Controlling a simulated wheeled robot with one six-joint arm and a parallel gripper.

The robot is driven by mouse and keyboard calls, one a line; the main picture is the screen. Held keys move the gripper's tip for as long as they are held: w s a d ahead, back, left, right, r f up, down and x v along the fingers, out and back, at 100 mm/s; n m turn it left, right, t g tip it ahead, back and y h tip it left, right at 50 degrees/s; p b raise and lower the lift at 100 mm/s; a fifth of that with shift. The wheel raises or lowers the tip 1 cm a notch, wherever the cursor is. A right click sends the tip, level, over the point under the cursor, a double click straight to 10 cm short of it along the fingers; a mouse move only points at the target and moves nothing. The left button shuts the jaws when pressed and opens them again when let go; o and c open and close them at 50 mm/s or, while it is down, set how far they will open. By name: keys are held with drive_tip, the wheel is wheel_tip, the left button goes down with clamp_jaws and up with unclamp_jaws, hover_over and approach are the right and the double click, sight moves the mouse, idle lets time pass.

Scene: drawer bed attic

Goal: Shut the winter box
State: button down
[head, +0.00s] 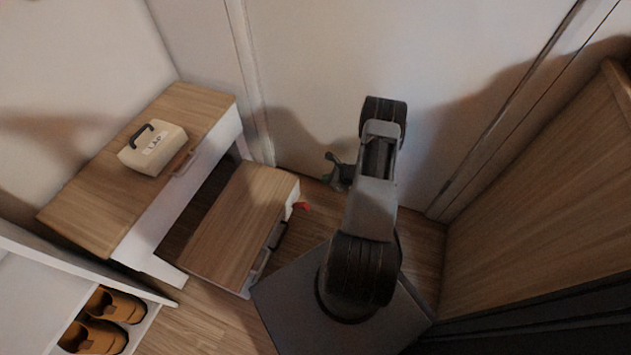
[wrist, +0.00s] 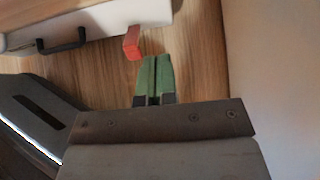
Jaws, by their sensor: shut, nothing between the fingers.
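A low box with a wooden top (head: 235,222) and a white front sticks out from under the wooden table; no name shows on it, so I cannot tell if it is the winter box. Its front has a dark handle (head: 278,235), which also shows in the wrist view (wrist: 62,41). A red tag (head: 301,206) juts from the front's far end, and shows in the wrist view (wrist: 132,43). My gripper (head: 331,157) has green fingers, shut and empty, pointing near the red tag in the wrist view (wrist: 152,62), apparently apart from it.
A cream case (head: 153,148) with a dark handle and lettering sits on the wooden table (head: 200,98). A white shelf at lower left holds brown shoes (head: 95,337). A white wall stands close behind my gripper. A wooden panel (head: 560,190) closes the right side. Bare floor shows between.

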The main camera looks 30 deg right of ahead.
sight(297, 181)
drive_tip(key=b+x, duration=0.1)
drive_tip(key=x, duration=0.2)
drive_tip(key=b+x, duration=0.1)
drive_tip(key=x, duration=0.3)
drive_tip(key=r+b+x, duration=0.1)
drive_tip(key=b+x, duration=0.1)
drive_tip(key=x, duration=0.1)
drive_tip(key=shift+w+a+f, duration=0.2)
drive_tip(key=shift+w+a, duration=0.3)
drive_tip(key=shift+w, duration=0.15)
drive_tip(key=shift+w+a+b, duration=0.3)
drive_tip(key=shift+w+a, duration=0.2)
drive_tip(key=shift+w, duration=0.2)
drive_tip(key=shift+a+r, duration=0.1)
